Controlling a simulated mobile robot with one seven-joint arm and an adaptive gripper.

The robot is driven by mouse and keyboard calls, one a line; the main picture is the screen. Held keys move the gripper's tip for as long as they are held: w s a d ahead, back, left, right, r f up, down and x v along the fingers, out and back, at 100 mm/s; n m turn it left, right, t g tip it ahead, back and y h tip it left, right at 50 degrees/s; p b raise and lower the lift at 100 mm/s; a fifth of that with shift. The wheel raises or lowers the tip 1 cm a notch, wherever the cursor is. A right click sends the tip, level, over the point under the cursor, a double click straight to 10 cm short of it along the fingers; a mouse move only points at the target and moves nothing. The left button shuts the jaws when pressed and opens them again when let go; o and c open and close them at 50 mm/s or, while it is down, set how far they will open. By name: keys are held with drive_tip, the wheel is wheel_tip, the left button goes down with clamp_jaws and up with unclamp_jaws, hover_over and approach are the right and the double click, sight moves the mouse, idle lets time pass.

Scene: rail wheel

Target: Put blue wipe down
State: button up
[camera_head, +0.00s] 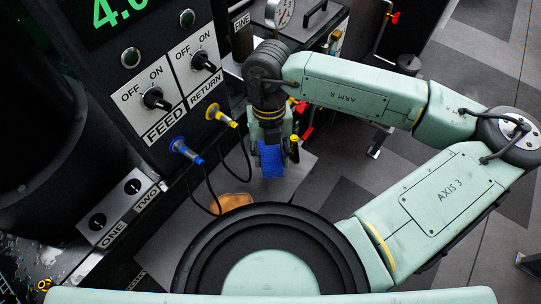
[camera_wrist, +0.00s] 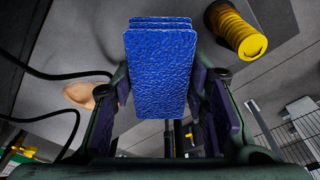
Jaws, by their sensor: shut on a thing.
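The blue wipe (camera_head: 270,160) is a folded, textured blue block at the end of my arm in the head view. In the wrist view the wipe (camera_wrist: 162,75) stands out between the fingers and fills the upper middle. My gripper (camera_wrist: 165,105) is shut on it. In the head view my gripper (camera_head: 270,140) holds it in front of the panel, to the right of the cables. I cannot tell how far it is above the grey surface (camera_head: 293,183).
A control panel with FEED (camera_head: 158,98) and RETURN (camera_head: 205,60) knobs stands at left. Blue (camera_head: 186,151) and yellow (camera_head: 222,116) connectors trail black cables. An orange-tan item (camera_head: 231,202) lies on the grey surface. A ONE/TWO switch box (camera_head: 118,208) is at lower left.

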sight(270, 161)
wheel_tip(270, 161, down, 3)
drive_tip(key=shift+f+p, duration=0.1)
drive_tip(key=shift+p, duration=0.5)
drive_tip(key=shift+f, duration=0.15)
drive_tip(key=shift+f+b, duration=0.25)
drive_tip(key=shift+b, duration=0.2)
drive_tip(key=o, duration=1)
drive_tip(key=shift+r, duration=0.1)
drive_tip(key=shift+w+r+p, duration=0.1)
drive_tip(key=shift+r+p, duration=0.3)
drive_tip(key=r, duration=0.3)
drive_tip(key=w+r+b, duration=0.1)
drive_tip(key=r, duration=0.3)
drive_tip(key=r+b, duration=0.1)
drive_tip(key=r, duration=0.3)
drive_tip(key=shift+w+a+r, duration=0.1)
drive_tip(key=shift+w+r, duration=0.15)
drive_tip(key=shift+w, duration=0.05)
